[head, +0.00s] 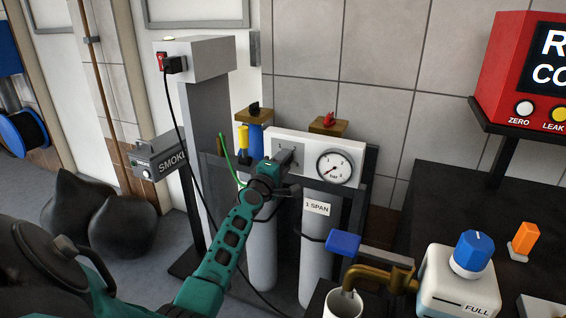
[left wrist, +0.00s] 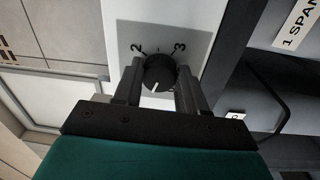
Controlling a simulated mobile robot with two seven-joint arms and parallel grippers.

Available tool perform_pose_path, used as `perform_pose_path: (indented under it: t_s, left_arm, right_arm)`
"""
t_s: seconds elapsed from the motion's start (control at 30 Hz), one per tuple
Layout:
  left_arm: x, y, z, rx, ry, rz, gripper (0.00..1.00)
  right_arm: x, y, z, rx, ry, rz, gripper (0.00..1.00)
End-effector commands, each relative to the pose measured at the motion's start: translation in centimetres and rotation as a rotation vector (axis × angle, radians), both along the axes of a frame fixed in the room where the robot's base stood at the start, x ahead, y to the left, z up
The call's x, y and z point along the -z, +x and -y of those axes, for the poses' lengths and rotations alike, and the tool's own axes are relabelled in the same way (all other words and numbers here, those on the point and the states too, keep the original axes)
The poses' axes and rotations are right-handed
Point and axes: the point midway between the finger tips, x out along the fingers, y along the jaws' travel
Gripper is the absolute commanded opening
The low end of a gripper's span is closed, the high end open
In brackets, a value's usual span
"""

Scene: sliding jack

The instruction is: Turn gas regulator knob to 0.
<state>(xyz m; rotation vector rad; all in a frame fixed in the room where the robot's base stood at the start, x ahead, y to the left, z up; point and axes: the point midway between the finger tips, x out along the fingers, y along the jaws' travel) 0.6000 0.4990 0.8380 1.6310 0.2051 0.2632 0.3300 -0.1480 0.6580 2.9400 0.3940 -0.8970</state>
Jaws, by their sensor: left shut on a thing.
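The black regulator knob (left wrist: 160,69) sits on the white panel (left wrist: 205,14) in the left wrist view, with its white mark pointing down in that picture. The digits 2 and 3 show above it; the 0 is not visible there. My left gripper (left wrist: 157,74) is shut on the knob, one finger on each side. In the head view my left gripper (head: 286,161) reaches the left part of the panel (head: 308,143) and hides the knob. A round gauge (head: 335,167) is on the panel's right. My right gripper is not in view.
Grey gas cylinders (head: 316,255) stand below the panel. A thin black cable hangs left of my arm. A dark bench (head: 440,190) at right carries a box with a blue knob (head: 473,252). A brass tap (head: 378,282) with a blue handle stands in front.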

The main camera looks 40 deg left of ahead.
Motion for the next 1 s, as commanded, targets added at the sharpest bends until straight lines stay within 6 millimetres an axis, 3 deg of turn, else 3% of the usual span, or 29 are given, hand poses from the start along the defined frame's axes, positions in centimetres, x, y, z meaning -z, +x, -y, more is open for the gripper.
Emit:
perform_pose_path:
  t_s: [0.6,1.0]
  left_arm:
    - [-0.2,0.0,0.2,0.002,-0.544,0.169,0.10]
    - [-0.2,0.0,0.1,0.002,-0.749,0.234,0.10]
  right_arm:
    - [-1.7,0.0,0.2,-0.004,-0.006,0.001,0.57]
    - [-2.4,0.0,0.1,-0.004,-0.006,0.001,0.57]
